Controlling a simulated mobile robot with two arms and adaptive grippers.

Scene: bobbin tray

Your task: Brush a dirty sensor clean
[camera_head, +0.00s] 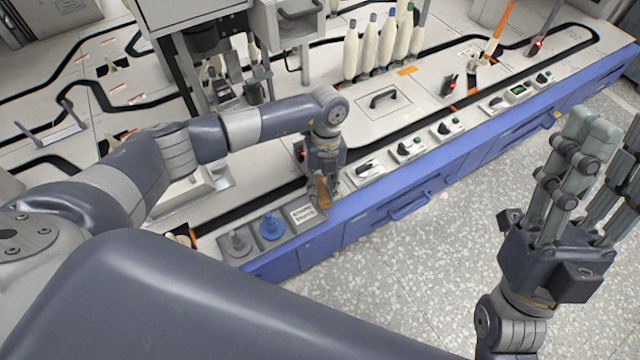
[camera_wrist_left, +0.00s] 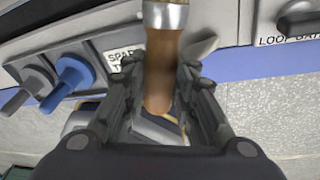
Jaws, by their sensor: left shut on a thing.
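My left gripper (camera_head: 325,190) is shut on a brush, whose brown wooden handle (camera_wrist_left: 161,70) stands between the fingers in the left wrist view. Its metal ferrule (camera_wrist_left: 165,17) is at the top edge there, and the bristles are out of view. In the head view the gripper is low over the front of the machine deck, beside a small dark sensor (camera_head: 300,153) with a red light, partly hidden by the arm. Other dark sensors with red lights stand at the right (camera_head: 448,85) and far right (camera_head: 536,46). Dirt cannot be made out. My right gripper (camera_head: 592,140) is open and empty, above the floor.
A grey peg (camera_head: 237,244) and a blue peg (camera_head: 270,229) stand by a labelled plate (camera_head: 303,214) at the front edge. Black switches (camera_head: 411,147) line the edge. Several white bobbins (camera_head: 387,45) stand behind. The deck around the black handle (camera_head: 383,97) is mostly clear.

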